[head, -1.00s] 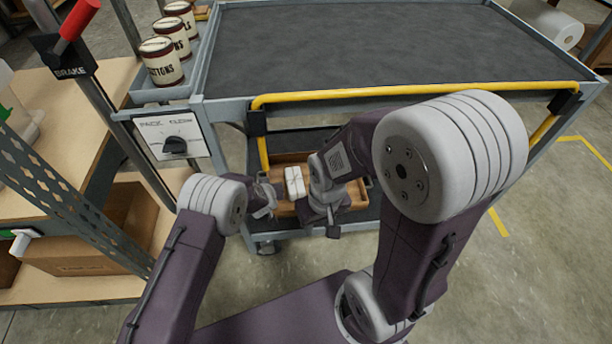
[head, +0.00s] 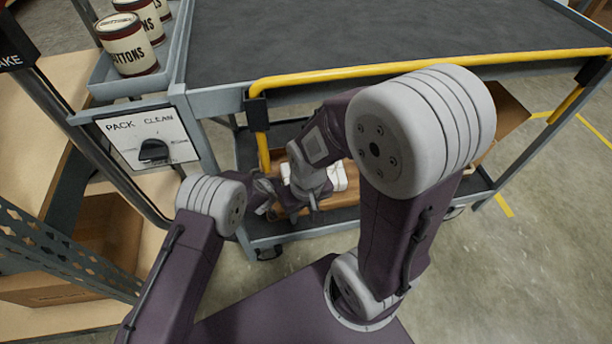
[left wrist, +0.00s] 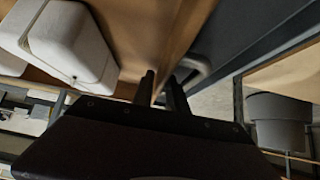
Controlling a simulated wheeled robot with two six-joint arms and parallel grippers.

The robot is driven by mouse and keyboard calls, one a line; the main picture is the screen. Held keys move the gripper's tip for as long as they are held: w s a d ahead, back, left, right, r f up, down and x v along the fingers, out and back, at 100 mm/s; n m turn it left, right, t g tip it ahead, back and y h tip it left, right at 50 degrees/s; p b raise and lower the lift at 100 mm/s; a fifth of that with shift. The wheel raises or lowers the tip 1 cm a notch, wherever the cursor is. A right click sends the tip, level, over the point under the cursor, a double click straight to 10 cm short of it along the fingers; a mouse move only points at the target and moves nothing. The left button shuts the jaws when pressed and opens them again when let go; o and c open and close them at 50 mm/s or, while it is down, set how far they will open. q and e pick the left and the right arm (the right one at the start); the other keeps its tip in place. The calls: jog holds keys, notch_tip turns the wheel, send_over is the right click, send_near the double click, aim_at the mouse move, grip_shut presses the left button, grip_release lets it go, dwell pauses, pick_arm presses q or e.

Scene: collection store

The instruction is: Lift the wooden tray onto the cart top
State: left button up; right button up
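The wooden tray (head: 346,201) rests on the lower shelf of the cart, below the cart top (head: 390,38). White blocks (head: 339,178) lie in it, partly hidden by my right wrist. My left gripper (head: 268,208) is at the tray's left end. In the left wrist view its fingers (left wrist: 162,84) are apart, with the tray's wooden wall (left wrist: 180,35) running down between them; firm contact is not clear. My right gripper (head: 303,212) is low at the tray's near side, close to the left gripper. Its fingertips are too small and hidden to read.
A yellow handle (head: 420,66) runs along the cart's near edge, above my forearms. Cans (head: 128,45) stand in a side tray at the left, over a PACK/CLEAN dial panel (head: 150,140). Shelving (head: 60,262) stands close on the left. The cart top is bare.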

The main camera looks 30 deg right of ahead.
pick_arm(q)
jog(key=shift+r, duration=0.1)
grip_shut()
dwell(1.3)
jog(key=shift+w+d+r, duration=0.1)
jog(key=shift+r, duration=0.1)
